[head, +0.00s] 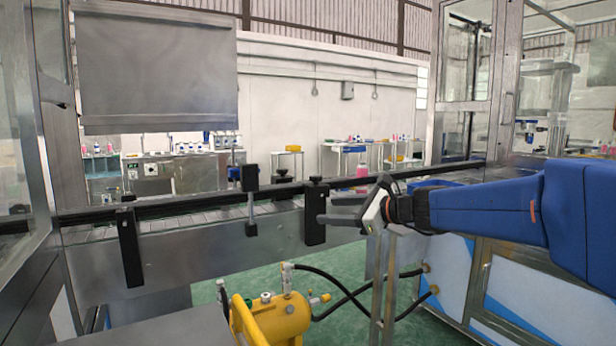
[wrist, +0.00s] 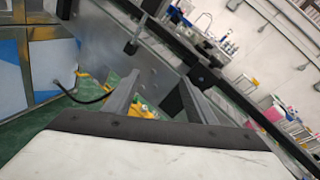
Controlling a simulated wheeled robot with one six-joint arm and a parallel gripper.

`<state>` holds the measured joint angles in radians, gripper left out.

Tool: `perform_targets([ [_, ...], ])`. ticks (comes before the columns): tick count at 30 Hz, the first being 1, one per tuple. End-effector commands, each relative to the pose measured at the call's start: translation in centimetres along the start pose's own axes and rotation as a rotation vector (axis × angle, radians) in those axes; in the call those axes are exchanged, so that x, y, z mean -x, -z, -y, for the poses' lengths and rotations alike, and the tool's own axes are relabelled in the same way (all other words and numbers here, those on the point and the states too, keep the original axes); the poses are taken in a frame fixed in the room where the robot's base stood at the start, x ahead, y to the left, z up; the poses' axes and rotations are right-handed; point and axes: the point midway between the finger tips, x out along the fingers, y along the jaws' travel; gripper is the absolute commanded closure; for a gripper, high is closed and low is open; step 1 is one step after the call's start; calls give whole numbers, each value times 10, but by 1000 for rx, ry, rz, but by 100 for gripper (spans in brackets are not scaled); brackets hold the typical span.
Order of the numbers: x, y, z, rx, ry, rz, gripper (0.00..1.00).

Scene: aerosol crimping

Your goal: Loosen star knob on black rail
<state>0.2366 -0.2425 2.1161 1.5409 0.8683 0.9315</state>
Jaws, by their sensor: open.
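The black rail (head: 220,203) runs along the conveyor in the head view and slants across the wrist view (wrist: 240,103). A small dark knob (head: 315,180) tops the black bracket (head: 315,215) near the middle of the rail; its star shape is too small to make out. Another dark knob (head: 128,197) tops the left bracket (head: 130,245). My gripper (head: 332,208) is open and empty just right of the middle bracket, its fingers pointing left. In the wrist view, the bracket (wrist: 172,102) shows beyond the open fingers (wrist: 160,84), and appears partly covered by one.
A sensor-like black block (head: 250,178) on a post stands at the rail left of the middle bracket. A pink bottle (head: 362,171) shows beyond the rail. A yellow tank (head: 272,318) with black hoses sits below. Metal frame posts stand at left and right.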

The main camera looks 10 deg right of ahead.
Motion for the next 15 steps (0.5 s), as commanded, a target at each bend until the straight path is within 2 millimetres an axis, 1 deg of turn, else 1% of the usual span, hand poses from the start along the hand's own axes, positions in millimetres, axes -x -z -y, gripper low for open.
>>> perform_targets([
  [1,-5,-1,25,-91,42,31,49],
  [3,-9,-5,55,-210,95,79,49],
  [6,-12,-7,86,-335,149,132,49],
  [9,-12,-8,105,-407,180,166,49],
  [10,-13,-7,108,-419,185,171,49],
  [12,-15,-8,113,-438,192,180,49],
  [15,-23,-10,116,-441,192,183,49],
])
